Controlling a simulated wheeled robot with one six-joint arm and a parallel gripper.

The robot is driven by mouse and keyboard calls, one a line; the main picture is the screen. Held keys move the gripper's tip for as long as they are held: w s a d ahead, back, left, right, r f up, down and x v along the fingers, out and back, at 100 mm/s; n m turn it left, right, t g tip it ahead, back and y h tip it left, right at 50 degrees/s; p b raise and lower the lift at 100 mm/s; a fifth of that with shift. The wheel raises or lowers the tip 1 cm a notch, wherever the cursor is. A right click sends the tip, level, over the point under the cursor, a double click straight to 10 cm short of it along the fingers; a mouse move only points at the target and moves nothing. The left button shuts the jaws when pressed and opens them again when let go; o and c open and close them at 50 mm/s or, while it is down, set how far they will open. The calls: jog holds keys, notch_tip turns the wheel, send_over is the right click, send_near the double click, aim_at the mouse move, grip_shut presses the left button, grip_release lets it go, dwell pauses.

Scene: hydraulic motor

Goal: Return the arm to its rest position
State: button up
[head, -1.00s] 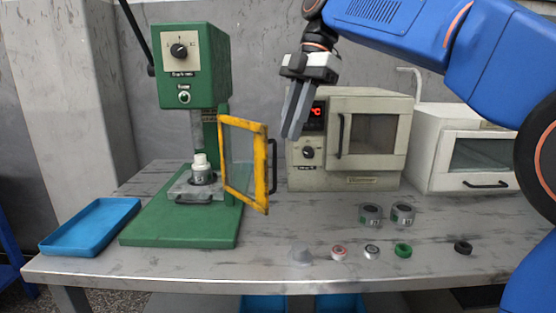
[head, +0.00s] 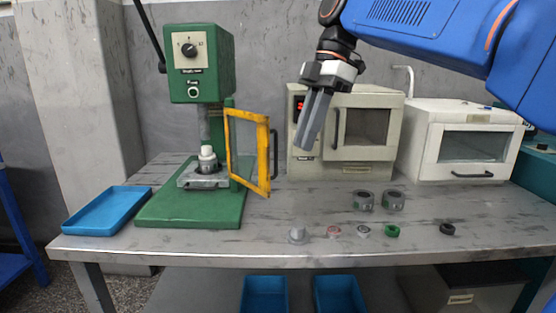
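My gripper (head: 309,146) hangs from my blue arm in front of the beige oven, above the table and touching nothing. Its long grey fingers point down and slightly left. They look close together with nothing visible between them, but the view does not show clearly whether they meet. The green press (head: 205,60) stands at the left with its yellow-framed guard door (head: 263,155) swung open. A white and grey part (head: 207,160) sits upright on the press's base plate.
A blue tray (head: 107,211) lies at the table's left. The beige oven (head: 383,95) and a white cabinet (head: 461,113) stand behind. Two grey rings (head: 363,201) and several small parts, including a green ring (head: 392,231), lie at the front right. The table's (head: 310,208) middle is clear.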

jog(key=s+d+f+m+t+h, duration=0.1)
jog(key=s+d+f+m+t, duration=0.1)
jog(key=s+d+f+m, duration=0.4)
jog(key=s+d+f+m+t+h, duration=0.1)
jog(key=s+d+f+m, duration=0.6)
jog(key=f, duration=0.8)
jog(key=s+d+f+m+t+h, duration=0.1)
jog(key=s+d+f+m+t, duration=0.2)
jog(key=s+d+f+m, duration=0.3)
jog(key=d+f+m, duration=0.3)
jog(key=d+f, duration=0.1)
jog(key=f, duration=0.1)
jog(key=shift+s+f+m+t, duration=0.15)
jog(key=shift+f+m+t, duration=0.15)
jog(key=shift+m+t, duration=0.1)
jog(key=shift+d, duration=0.1)
